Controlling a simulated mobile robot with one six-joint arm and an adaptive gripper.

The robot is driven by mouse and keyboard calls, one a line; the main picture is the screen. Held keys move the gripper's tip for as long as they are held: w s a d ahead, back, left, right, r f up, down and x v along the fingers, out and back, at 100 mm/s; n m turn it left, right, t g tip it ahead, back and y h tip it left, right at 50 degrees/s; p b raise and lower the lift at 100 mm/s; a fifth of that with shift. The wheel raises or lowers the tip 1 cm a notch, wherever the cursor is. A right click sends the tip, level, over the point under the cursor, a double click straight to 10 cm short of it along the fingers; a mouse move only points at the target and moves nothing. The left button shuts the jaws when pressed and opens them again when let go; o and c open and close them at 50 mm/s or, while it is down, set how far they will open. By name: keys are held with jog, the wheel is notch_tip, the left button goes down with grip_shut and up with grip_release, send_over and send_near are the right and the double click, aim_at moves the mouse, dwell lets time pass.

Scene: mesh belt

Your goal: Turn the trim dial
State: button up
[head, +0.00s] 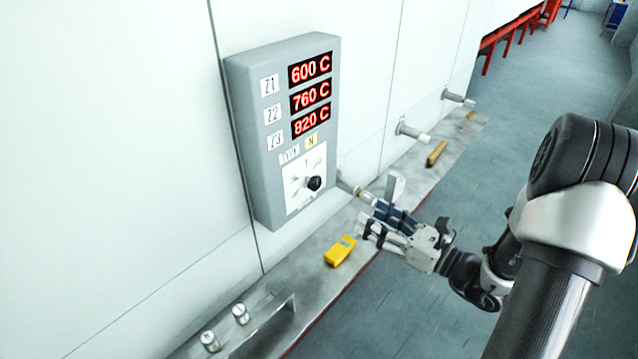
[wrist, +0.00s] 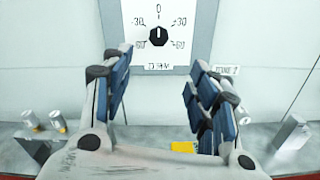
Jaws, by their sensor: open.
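The trim dial (head: 314,183) is a small black knob on a white scale plate low on a grey wall panel (head: 247,130). In the wrist view the dial (wrist: 159,35) is at top centre, with a scale marked -60, -30, 0, 30 and 60. Its white pointer mark points up, toward 0. My gripper (head: 368,222) is to the right of and below the dial in the head view, apart from it. In the wrist view my gripper (wrist: 160,85) has its fingers spread wide, with nothing between them and the dial beyond the tips.
The panel shows red readouts (head: 310,95) of 600, 760 and 820 C. A yellow device (head: 340,250) lies on the ledge (head: 308,268) below. Pipe stubs (head: 413,132) stick out of the wall to the right. Two metal cylinders (head: 240,313) stand at the lower left.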

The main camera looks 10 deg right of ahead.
aim_at(317, 185)
jog(key=x, duration=1.6)
jog(key=shift+w+a+b, duration=0.25)
jog(key=shift+b, duration=0.05)
jog(key=c, duration=1.1)
jog(key=shift+o, duration=0.2)
